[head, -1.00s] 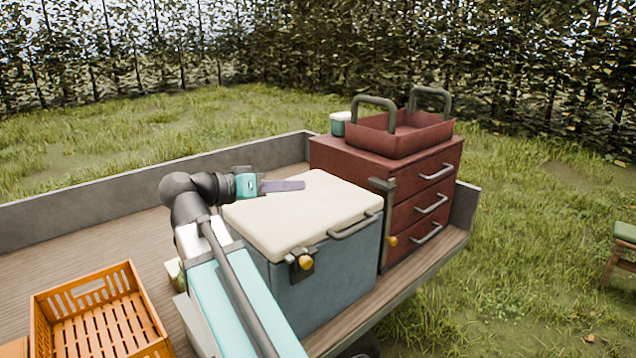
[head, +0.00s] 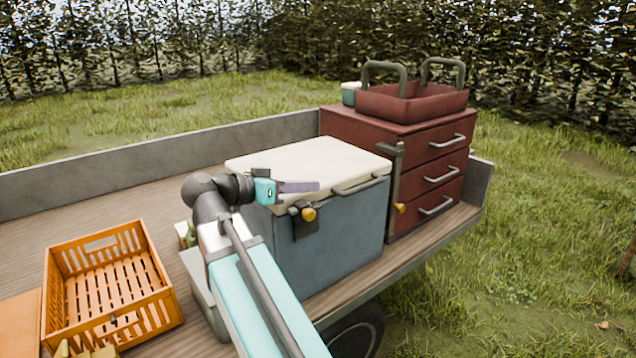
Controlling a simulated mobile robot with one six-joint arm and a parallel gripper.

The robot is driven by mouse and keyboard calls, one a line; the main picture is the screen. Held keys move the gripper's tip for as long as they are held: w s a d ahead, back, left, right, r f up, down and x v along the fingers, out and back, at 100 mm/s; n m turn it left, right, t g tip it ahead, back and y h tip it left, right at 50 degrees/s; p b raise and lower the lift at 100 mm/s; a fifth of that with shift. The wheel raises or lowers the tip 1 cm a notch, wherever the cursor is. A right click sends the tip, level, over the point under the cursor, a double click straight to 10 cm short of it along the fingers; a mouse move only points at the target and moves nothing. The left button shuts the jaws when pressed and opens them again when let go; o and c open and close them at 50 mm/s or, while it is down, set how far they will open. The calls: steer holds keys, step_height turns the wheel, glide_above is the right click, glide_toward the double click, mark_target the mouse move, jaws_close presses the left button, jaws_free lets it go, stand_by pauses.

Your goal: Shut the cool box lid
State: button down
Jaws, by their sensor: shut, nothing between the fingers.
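The cool box (head: 345,235) is blue-grey and stands on the trailer bed. Its cream lid (head: 310,158) lies flat over the top, and I see no clear gap under it. A dark handle (head: 361,186) runs along the lid's front edge. A dark latch with a yellow knob (head: 308,214) is at the front left corner. My gripper (head: 314,187) is shut and empty, pointing right at the front left part of the lid, just above the latch. I cannot tell whether it touches the lid.
A red drawer cabinet (head: 432,175) stands right behind the box, with a red handled tray (head: 411,104) and a small jar (head: 350,93) on top. An orange crate (head: 165,317) sits at left. A grey trailer wall (head: 110,171) runs behind. Bare boards lie between.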

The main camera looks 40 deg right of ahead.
stand_by(0.6)
steer(key=shift+r+p, duration=1.15)
steer(key=shift+r, duration=0.65)
steer(key=shift+a+r, duration=0.1)
steer(key=shift+r, duration=0.25)
steer(key=v, duration=0.9)
steer(key=shift+s+a, duration=0.25)
steer(key=shift+a, duration=0.2)
steer(key=shift+f, duration=0.1)
steer(key=shift+s, duration=0.1)
